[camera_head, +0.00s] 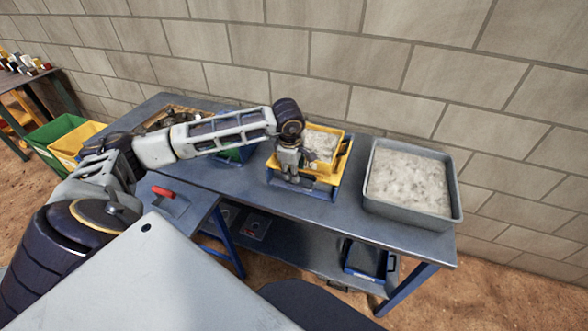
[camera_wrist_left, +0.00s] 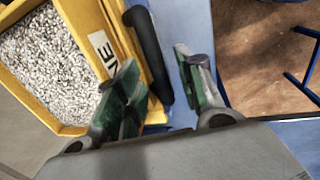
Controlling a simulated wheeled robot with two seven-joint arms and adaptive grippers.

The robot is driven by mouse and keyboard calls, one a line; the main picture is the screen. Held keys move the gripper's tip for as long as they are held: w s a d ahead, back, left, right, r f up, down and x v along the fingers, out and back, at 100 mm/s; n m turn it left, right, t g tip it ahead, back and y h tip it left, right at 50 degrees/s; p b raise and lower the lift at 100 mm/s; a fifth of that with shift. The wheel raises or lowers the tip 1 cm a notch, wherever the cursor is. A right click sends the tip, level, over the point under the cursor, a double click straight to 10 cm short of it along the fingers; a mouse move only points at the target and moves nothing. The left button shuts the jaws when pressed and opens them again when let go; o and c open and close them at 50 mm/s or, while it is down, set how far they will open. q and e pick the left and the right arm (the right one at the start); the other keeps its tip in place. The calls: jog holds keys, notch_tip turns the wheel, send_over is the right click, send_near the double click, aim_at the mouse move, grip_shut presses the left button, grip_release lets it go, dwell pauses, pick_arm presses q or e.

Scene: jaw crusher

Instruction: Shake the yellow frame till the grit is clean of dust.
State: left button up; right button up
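The yellow frame (camera_head: 322,172) sits in a blue tray or base (camera_head: 330,191) on the bench, with pale grit (camera_head: 320,146) inside. In the left wrist view the yellow frame (camera_wrist_left: 92,20) fills the left side, with grey-white grit (camera_wrist_left: 42,68) and a dark handle (camera_wrist_left: 148,48) on its outer side. My left gripper (camera_head: 290,180) is at the frame's near side. In the wrist view the left gripper's fingers (camera_wrist_left: 162,92) are apart, with the handle between them, nearer the left finger. I cannot tell whether that finger touches it. My right gripper is not in view.
A grey metal tray (camera_head: 450,187) of pale powdery material stands to the right on the blue bench (camera_head: 240,188). A red-handled tool (camera_head: 164,192) lies at the left front. Green (camera_head: 54,133) and yellow (camera_head: 80,137) bins stand left. A block wall closes the back.

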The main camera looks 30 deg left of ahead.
pick_arm(q)
notch_tip(320, 180, up, 12)
jog(key=s, duration=0.2)
jog(key=shift+d, duration=0.3)
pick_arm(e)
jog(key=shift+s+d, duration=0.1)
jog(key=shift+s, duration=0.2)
pick_arm(q)
jog(key=shift+s+f, duration=0.15)
jog(key=shift+f, duration=0.05)
